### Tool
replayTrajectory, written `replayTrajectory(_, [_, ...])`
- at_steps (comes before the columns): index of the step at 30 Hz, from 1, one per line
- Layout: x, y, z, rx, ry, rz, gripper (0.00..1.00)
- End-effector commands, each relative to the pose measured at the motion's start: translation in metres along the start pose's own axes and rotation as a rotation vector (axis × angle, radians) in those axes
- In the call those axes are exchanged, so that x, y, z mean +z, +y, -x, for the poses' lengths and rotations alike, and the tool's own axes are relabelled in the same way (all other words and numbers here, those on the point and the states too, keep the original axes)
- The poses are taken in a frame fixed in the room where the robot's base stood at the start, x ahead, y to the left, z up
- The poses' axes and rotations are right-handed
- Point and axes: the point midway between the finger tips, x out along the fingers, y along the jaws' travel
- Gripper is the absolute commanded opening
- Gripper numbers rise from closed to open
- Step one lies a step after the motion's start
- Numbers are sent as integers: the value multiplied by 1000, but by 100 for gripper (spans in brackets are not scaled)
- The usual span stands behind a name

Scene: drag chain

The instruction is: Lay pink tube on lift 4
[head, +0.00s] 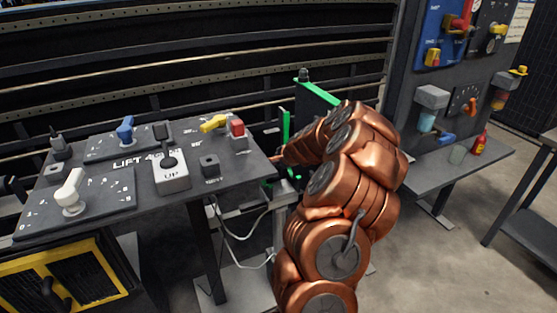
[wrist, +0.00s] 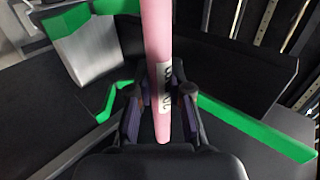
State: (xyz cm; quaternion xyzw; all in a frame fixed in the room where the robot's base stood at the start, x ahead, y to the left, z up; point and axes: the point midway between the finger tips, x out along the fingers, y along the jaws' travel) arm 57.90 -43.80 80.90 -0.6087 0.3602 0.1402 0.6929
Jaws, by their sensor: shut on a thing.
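The pink tube (wrist: 157,45) is held between the two fingers of my gripper (wrist: 160,112) in the wrist view. It has a pale label with dark lettering, and runs from between the fingers to the top edge of that view. Green-edged dark structure lies around and beneath it; a green edge (wrist: 255,130) shows at right. In the head view, a green-edged frame (head: 318,93), possibly the lift, stands behind my copper arm. My arm hides the gripper and tube there. I cannot tell whether the tube touches the dark surface.
A control table (head: 225,175) at left carries a panel marked LIFT, a grey UP switch (head: 171,172), a yellow handle (head: 214,123) and a red button (head: 237,128). White cables hang below it.

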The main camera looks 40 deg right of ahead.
Motion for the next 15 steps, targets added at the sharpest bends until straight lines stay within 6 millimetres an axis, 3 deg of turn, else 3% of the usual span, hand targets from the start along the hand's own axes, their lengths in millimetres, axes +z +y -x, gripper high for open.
replayTrajectory(15, [0, 26, -24, 0, 0, 0, 0])
